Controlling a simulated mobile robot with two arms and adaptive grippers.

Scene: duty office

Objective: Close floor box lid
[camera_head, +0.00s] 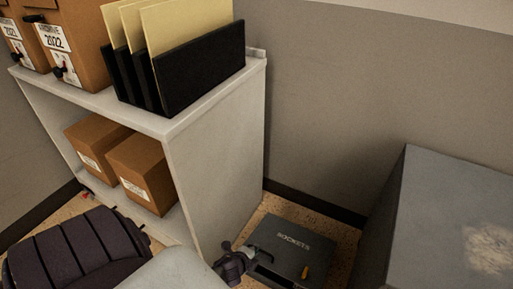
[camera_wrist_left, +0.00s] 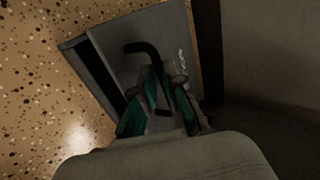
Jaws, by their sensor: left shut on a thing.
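The floor box lid (camera_head: 290,243) is a dark grey panel marked SOCKETS, low on the floor between the shelf unit and a grey block. A small orange tab (camera_head: 305,272) shows near its front edge. My left gripper (camera_head: 238,263) is at the lid's left side. In the left wrist view the lid (camera_wrist_left: 122,62) lies beyond my left gripper (camera_wrist_left: 164,100), whose green-sided fingers are shut on the black bent handle (camera_wrist_left: 145,48). A dark gap runs along one side of the lid; I cannot tell how far the lid stands open. My right gripper is out of view.
A white shelf unit (camera_head: 215,150) with cardboard boxes (camera_head: 143,170) and black folders (camera_head: 200,72) stands close on the left. A large grey block (camera_head: 440,215) stands on the right. The wall is behind. Speckled floor (camera_wrist_left: 40,100) is clear beside the box.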

